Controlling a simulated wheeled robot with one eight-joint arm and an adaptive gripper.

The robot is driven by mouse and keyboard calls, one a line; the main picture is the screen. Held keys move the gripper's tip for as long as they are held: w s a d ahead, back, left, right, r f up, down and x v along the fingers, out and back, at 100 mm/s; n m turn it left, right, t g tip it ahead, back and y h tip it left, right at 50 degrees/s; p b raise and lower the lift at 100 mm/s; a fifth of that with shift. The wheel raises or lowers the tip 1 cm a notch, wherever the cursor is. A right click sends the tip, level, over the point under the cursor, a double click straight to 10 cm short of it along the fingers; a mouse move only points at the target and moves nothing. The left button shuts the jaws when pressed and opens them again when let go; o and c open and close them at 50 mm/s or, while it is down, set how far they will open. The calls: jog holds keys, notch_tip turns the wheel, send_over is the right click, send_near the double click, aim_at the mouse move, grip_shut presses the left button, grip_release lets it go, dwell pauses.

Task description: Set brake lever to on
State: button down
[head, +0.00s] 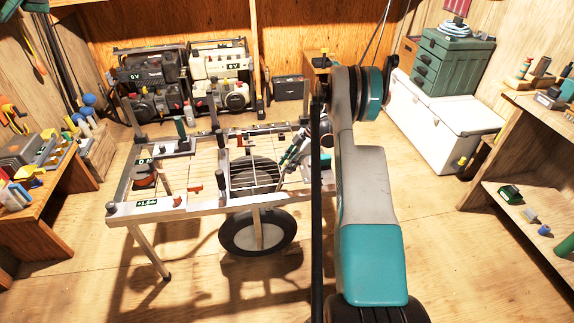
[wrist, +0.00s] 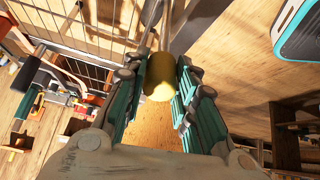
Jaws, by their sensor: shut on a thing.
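My gripper (wrist: 157,78) is shut around a brass-yellow cylindrical grip, which I take to be the handle of the brake lever (wrist: 161,74). A thin metal rod runs from the grip toward the top of the wrist view. The teal fingers stand on both sides of the grip. In the head view my gripper (head: 297,148) is at the right part of the wheeled cart (head: 185,207), partly hidden by my arm. The lever is not clear there, and its on or off position cannot be told.
The cart has a wire rack, small dark labels (head: 147,202) and a black-tyred wheel (head: 258,232). A wooden bench (head: 45,205) is at left, shelves at right. The front floor is mostly clear.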

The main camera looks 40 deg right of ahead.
jog(key=shift+s+d+f, duration=0.1)
jog(key=c, duration=1.3)
grip_release()
jog(key=shift+d, duration=0.1)
jog(key=v, duration=1.2)
